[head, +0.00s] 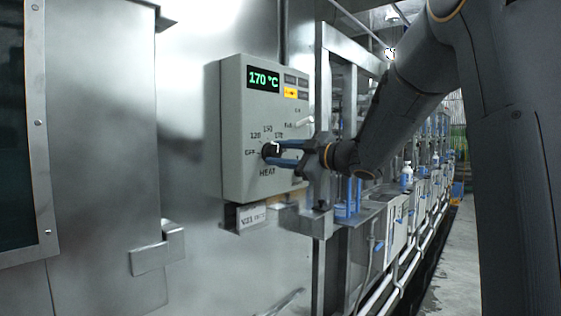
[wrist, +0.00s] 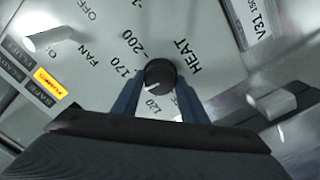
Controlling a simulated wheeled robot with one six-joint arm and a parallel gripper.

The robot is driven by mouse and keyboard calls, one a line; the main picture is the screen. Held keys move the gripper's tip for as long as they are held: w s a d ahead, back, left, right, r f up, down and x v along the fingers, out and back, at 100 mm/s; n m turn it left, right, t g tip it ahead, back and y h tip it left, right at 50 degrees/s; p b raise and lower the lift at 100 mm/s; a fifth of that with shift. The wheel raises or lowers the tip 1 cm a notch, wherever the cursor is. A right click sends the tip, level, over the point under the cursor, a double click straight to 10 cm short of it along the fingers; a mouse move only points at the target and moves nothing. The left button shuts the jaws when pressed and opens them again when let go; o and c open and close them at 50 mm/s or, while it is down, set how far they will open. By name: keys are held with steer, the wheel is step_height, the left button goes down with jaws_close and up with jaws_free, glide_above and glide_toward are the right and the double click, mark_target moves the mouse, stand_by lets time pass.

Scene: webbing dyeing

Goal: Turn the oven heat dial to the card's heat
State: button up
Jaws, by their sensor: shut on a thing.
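The oven heat dial (head: 270,150) is a round black knob on the grey control box (head: 236,100). In the wrist view the dial (wrist: 161,74) has a white pointer mark at its lower left, among printed heat numbers including 120 and 170. My gripper (head: 275,152) is shut on the dial, with one blue finger on each side; it also shows in the wrist view (wrist: 158,95). The green display (head: 263,79) reads 170 °C.
A pale fan switch (wrist: 48,38) sits on the same panel. An amber-lit button (head: 290,93) is beside the display. A metal frame post (head: 322,90) stands close to my wrist.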

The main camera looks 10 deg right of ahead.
steer(key=shift+n+b, duration=0.5)
steer(key=shift+n, duration=0.2)
steer(key=o, duration=1)
steer(key=shift+o, duration=0.2)
steer(key=b+v, duration=0.1)
steer(key=v, duration=0.6)
steer(key=shift+s+d+b, duration=0.25)
steer(key=shift+b, duration=0.05)
steer(key=shift+w+f, duration=0.1)
